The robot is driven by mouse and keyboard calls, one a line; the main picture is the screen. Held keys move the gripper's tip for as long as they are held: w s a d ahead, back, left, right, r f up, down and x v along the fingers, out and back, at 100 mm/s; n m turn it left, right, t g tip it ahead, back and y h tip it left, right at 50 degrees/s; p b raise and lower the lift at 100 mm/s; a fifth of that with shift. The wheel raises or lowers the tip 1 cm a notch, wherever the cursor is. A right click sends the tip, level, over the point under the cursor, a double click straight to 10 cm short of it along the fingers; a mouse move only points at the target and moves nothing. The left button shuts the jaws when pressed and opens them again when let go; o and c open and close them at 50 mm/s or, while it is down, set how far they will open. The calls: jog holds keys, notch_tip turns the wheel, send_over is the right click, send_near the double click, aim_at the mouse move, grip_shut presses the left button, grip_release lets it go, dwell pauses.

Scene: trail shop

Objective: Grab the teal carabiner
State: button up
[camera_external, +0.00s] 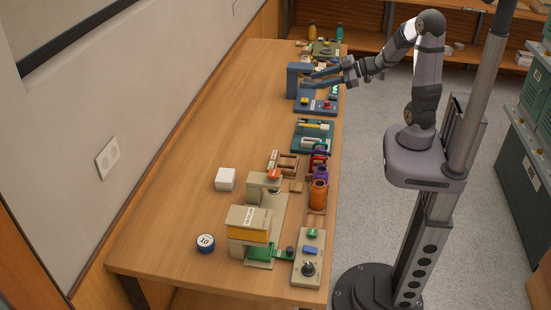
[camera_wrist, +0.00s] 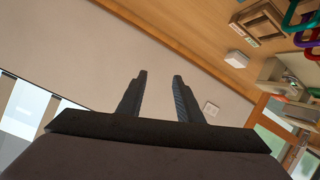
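In the wrist view, a teal-green loop (camera_wrist: 290,14), which looks like the teal carabiner, shows at the top right corner, partly cut off by the frame edge. Purple and red loops are close beside it. In the external view I cannot clearly pick out the teal carabiner. My gripper (camera_external: 309,80) is at the far part of the table, beside a blue machine. It also shows in the wrist view (camera_wrist: 160,75), its two fingers apart with nothing between them, away from the loops.
The blue machine (camera_external: 293,82) stands close to my fingers. A teal tray (camera_external: 300,138), an orange bottle (camera_external: 318,195) and a beige machine (camera_external: 248,219) line the right side of the table. A white block (camera_external: 225,178) and round tape (camera_external: 206,243) lie left. The table's left-middle is clear.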

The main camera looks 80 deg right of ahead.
jog(key=s+a+n+t+y+b, duration=0.1)
jog(key=s+a+y+b, duration=0.1)
jog(key=s+a+y, duration=0.4)
jog(key=s+a+n+y+b, duration=0.15)
jog(key=s+a+y, duration=0.25)
jog(key=s, duration=0.4)
send_near(327, 147)
jog(key=shift+m+p+x, duration=0.25)
jog(key=shift+p+x, duration=0.3)
jog(key=shift+x, duration=0.8)
jog(key=shift+d+f+p+x, duration=0.1)
jog(key=shift+p+x, duration=0.2)
jog(key=shift+x, duration=0.45)
jog(key=shift+d+f+p+x, duration=0.15)
jog(key=shift+p+x, duration=0.2)
jog(key=shift+x, duration=0.4)
jog(key=shift+d+f+p+x, duration=0.1)
jog(key=shift+p+x, duration=0.2)
jog(key=shift+x, duration=0.45)
jog(key=shift+w, duration=0.15)
jog(key=shift+c, duration=0.4)
grip_shut()
